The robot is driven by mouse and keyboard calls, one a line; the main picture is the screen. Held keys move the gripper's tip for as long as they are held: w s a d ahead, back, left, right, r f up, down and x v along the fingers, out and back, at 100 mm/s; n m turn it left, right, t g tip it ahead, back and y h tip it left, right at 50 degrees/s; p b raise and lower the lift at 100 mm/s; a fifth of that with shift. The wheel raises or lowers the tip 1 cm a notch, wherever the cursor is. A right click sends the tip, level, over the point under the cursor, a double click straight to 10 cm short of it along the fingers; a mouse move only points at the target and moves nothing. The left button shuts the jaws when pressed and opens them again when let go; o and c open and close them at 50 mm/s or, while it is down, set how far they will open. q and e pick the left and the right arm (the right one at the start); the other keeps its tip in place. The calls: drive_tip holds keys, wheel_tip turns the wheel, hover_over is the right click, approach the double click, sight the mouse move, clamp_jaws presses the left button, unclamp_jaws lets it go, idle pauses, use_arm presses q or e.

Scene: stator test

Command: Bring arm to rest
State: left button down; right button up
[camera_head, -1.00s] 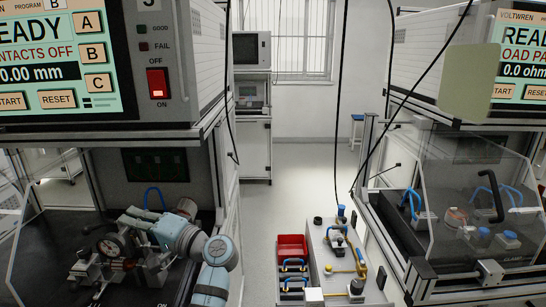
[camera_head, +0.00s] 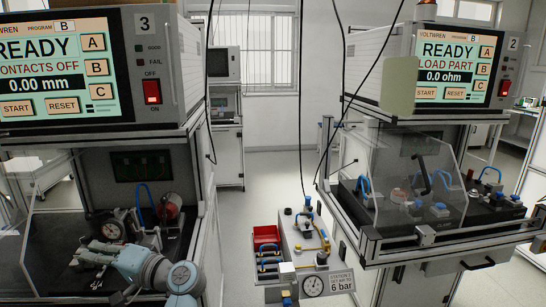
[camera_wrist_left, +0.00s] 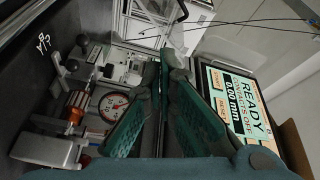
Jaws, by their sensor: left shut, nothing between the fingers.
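My left arm comes in low at the left of the head view, its pale blue joints (camera_head: 150,272) in front of station 3. My left gripper (camera_head: 88,256) is shut and empty, in front of and below the dial gauge (camera_head: 112,229) on the fixture. In the left wrist view the gripper's teal finger pads (camera_wrist_left: 169,58) come together at the tips with nothing between them. There the dial gauge (camera_wrist_left: 113,107) is beside the fingers on the left. My right gripper is not in view.
The station 3 tester (camera_head: 75,75) reads READY, CONTACTS OFF, 0.00 mm. At right the second tester (camera_head: 455,65) reads READY, LOAD PART, above a clear guard (camera_head: 425,190). Between them stand a red bin (camera_head: 266,235) and a pressure gauge (camera_head: 313,286) marked 6 bar. Floor shows behind.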

use_arm(q)
drive_tip(key=s+f+h, duration=0.4)
drive_tip(key=s+f, duration=0.2)
drive_tip(key=f, duration=0.5)
drive_tip(key=s+f+h, duration=0.4)
drive_tip(key=s+f, duration=0.2)
drive_tip(key=f, duration=0.6)
drive_tip(key=s+d+f+m+h, duration=0.1)
drive_tip(key=s+d+f+h, duration=0.35)
drive_tip(key=s+d, duration=0.4)
drive_tip(key=s+d+f+m+h, duration=0.1)
drive_tip(key=s+d+f+h, duration=0.3)
drive_tip(key=s, duration=0.7)
wheel_tip(320, 180, down, 17)
drive_tip(key=s+a+g+p, duration=0.2)
drive_tip(key=s+f+n+g+p, duration=0.1)
drive_tip(key=s+f, duration=0.9)
drive_tip(key=s, duration=0.2)
drive_tip(key=shift+s+p, duration=0.3)
drive_tip(key=shift+s, duration=0.1)
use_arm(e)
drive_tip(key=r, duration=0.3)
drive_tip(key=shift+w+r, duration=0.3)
use_arm(q)
drive_tip(key=shift+h, duration=0.25)
